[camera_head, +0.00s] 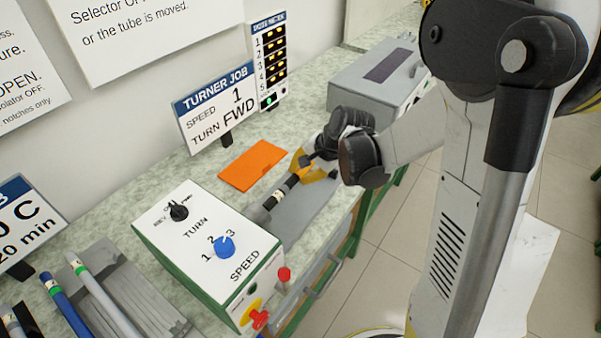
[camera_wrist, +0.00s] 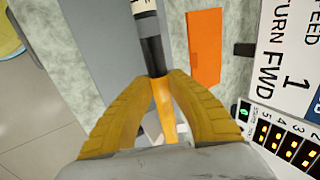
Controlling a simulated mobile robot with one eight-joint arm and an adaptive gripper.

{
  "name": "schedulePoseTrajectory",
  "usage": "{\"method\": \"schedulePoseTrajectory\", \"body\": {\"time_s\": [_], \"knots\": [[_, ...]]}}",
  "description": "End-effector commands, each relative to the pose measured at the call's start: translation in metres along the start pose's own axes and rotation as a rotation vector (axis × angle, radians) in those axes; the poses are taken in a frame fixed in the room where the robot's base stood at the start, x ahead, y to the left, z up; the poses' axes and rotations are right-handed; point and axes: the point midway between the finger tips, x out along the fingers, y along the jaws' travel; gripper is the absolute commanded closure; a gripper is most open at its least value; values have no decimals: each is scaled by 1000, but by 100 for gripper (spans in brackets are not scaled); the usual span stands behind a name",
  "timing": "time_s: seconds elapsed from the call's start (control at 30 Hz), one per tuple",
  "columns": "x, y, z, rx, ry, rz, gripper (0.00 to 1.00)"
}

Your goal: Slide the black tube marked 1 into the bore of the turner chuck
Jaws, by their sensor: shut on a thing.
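The black tube (camera_head: 288,187) has a pale marked band and an orange end. It also shows in the wrist view (camera_wrist: 153,55), running up and out of the top edge. My gripper (camera_head: 305,169) is shut on its orange end with yellow fingers, seen also in the wrist view (camera_wrist: 164,88). The turner is a green box with a white top (camera_head: 190,231). Its grey chuck (camera_head: 259,212) sticks out toward the gripper. The tube's far end lies at the chuck, roughly in line with it. I cannot tell how far inside it is.
An orange mat (camera_head: 252,165) lies on the bench behind the tube. A job sign (camera_head: 215,105) reads speed 1, turn FWD. A grey case (camera_head: 376,80) stands beyond the gripper. A rack (camera_head: 135,285) with blue and white tubes lies at the lower left.

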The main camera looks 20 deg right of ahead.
Motion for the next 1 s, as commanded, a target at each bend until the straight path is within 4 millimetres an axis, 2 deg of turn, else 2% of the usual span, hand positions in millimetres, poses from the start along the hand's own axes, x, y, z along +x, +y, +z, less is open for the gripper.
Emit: {"method": "schedulePoseTrajectory", "body": {"time_s": [1.0], "knots": [[0, 0, 22, -1, 0, 0, 100]]}}
